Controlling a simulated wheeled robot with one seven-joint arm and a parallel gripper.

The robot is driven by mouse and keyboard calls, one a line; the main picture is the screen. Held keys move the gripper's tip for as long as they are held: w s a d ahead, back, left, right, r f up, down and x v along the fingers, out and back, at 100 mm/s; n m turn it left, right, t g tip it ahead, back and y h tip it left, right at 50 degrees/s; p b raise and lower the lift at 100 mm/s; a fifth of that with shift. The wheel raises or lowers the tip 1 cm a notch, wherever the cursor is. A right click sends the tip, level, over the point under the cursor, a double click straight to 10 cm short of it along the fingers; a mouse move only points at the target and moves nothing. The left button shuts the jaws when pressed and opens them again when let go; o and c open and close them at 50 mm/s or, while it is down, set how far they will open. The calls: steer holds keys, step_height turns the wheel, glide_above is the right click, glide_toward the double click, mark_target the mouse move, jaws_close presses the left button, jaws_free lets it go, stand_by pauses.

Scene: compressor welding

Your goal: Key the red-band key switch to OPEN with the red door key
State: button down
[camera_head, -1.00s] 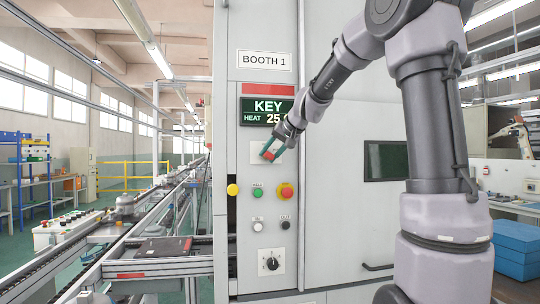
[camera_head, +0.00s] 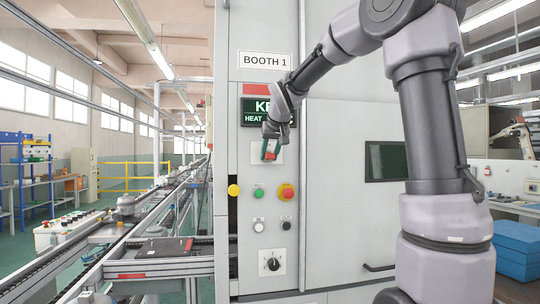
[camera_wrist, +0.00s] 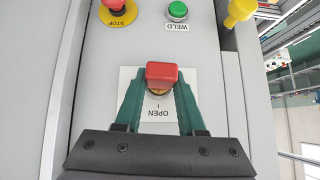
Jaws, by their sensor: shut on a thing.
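My gripper (camera_head: 270,150) has green fingers, which show in the wrist view (camera_wrist: 160,82). They are shut on the red head of the red door key (camera_wrist: 161,72), one finger on each side. The key is at the key switch on a white plate (camera_wrist: 128,76) marked OPEN, which is upside down in the wrist view. A little brass-coloured metal shows just below the red head. The key's shaft and the slot are hidden, so I cannot tell how deep it sits. In the head view the plate (camera_head: 256,154) is partly behind my gripper.
A red band (camera_head: 258,88) and a green-lit display (camera_head: 252,112), partly covered by my arm, are above the switch. Below are a yellow button (camera_head: 233,190), a green button (camera_head: 259,193), a red stop button (camera_head: 287,193) and a rotary knob (camera_head: 270,264). A conveyor runs along the left.

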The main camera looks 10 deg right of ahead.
steer(key=shift+f, duration=0.15)
steer(key=shift+c, duration=2.1)
jaws_free()
steer(key=v, duration=1)
steer(key=shift+s+r, duration=0.25)
steer(key=shift+r, duration=0.05)
